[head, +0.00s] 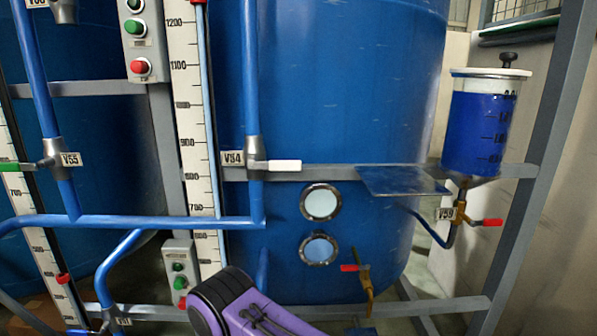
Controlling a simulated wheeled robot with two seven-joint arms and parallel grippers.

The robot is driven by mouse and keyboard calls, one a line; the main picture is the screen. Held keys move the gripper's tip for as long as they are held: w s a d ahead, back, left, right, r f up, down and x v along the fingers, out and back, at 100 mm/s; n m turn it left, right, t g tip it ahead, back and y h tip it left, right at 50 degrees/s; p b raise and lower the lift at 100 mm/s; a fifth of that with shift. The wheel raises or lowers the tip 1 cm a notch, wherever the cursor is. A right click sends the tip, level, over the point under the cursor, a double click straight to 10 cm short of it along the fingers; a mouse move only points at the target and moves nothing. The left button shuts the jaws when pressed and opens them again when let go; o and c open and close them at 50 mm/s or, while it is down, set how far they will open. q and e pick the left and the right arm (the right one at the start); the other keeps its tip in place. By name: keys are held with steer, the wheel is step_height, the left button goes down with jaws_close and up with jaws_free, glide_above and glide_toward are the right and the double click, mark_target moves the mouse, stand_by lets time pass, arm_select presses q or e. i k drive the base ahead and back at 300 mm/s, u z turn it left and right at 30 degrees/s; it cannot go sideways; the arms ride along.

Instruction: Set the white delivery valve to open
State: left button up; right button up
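The white-handled valve (277,165) sits on a vertical blue pipe (250,75) in front of the large blue tank, beside a label that seems to read V54. Its white lever points to the right, roughly horizontal and across the pipe. The grey valve body joins the pipe above the horizontal blue pipe. A purple and black link of one of my arms shows at the bottom centre, below the valve and apart from it. Neither gripper shows in the head view.
A green-handled valve (52,158) is at left. Red-handled valves sit at lower centre (362,275) and right (463,214). A clear shelf plate (402,180) juts out right of the white lever. A blue-filled vessel (480,125) stands at right. Grey frame bars cross the scene.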

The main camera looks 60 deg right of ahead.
mark_target(271, 165)
steer(key=u, duration=0.05)
steer(key=k, duration=0.85)
steer(key=z, duration=1.2)
steer(key=i, duration=0.4)
steer(key=z, duration=0.05)
